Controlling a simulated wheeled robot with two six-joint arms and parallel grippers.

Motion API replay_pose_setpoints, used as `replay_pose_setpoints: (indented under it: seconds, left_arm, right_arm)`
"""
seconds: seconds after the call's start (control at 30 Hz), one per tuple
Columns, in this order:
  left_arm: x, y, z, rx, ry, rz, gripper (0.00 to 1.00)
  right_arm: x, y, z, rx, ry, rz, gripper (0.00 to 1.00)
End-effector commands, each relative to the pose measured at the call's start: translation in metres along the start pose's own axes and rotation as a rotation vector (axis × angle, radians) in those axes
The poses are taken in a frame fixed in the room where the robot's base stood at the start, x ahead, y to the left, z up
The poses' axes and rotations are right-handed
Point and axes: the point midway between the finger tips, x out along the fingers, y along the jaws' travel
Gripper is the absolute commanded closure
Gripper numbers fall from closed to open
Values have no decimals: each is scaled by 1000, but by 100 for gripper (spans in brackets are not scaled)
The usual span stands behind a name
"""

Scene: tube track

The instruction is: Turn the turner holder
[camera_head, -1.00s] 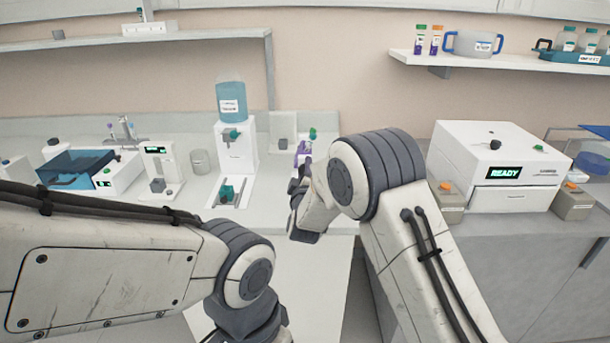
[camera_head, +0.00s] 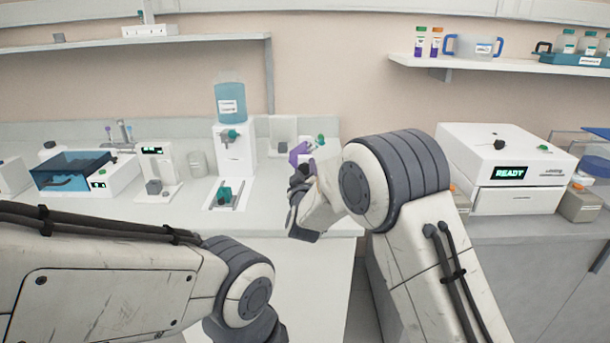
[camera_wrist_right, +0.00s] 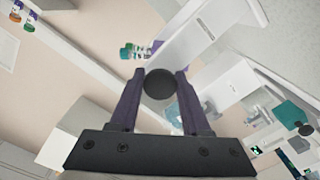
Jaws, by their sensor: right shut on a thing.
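The turner holder appears to be the white stand (camera_head: 283,132) at the back of the counter, with a green knob (camera_head: 320,140) beside it. The knob's mount is hidden. My left arm is at lower left; its gripper is out of view.
A white dispenser with a blue bottle (camera_head: 229,103) stands just left of the stand. A blue-lidded machine (camera_head: 72,172) is farther left. A white READY box (camera_head: 505,165) sits at right, and a shelf (camera_head: 490,66) hangs above.

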Motion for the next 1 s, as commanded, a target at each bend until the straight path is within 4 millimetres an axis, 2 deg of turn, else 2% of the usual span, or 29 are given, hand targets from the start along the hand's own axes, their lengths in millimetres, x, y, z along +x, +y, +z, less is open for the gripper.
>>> replay_pose_setpoints:
  seconds: [1.0]
  left_arm:
    - [53, -4, 3, 0, 0, 0, 50]
  right_arm:
    - [0, -3, 3, 509, -3, -2, 100]
